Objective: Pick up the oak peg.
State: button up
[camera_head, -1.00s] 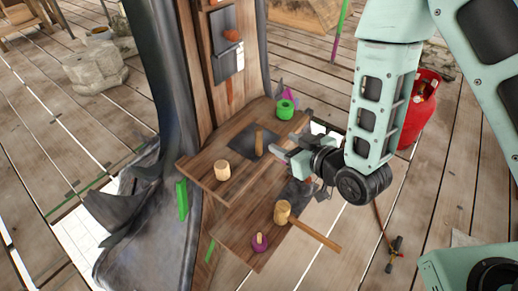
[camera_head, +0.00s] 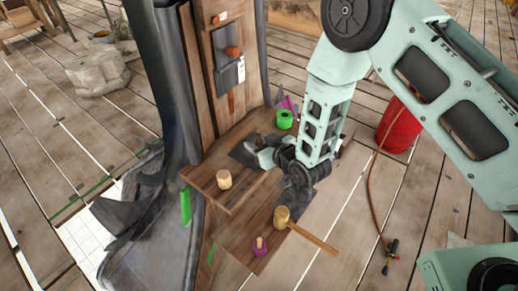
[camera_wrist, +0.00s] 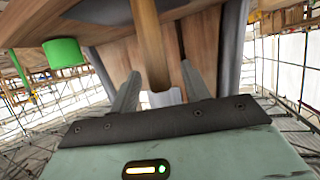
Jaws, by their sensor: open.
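The oak peg is a slim brown upright rod (camera_wrist: 150,45). In the wrist view it runs down from the top edge, and its end appears between my two open fingers, with gaps on both sides. My gripper (camera_wrist: 158,92) also shows in the head view (camera_head: 258,150), low over the upper wooden shelf (camera_head: 215,192) at the dark square plate (camera_head: 243,155). There my gripper and wrist hide the peg. How deep the peg sits between the fingers is hard to tell.
A green ring-like cylinder (camera_head: 284,119) stands behind my gripper, and a short pale wooden cylinder (camera_head: 224,179) stands in front-left. A tall wooden post (camera_head: 195,80) rises behind the shelf.

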jog(key=shift+w, duration=0.1)
grip_shut()
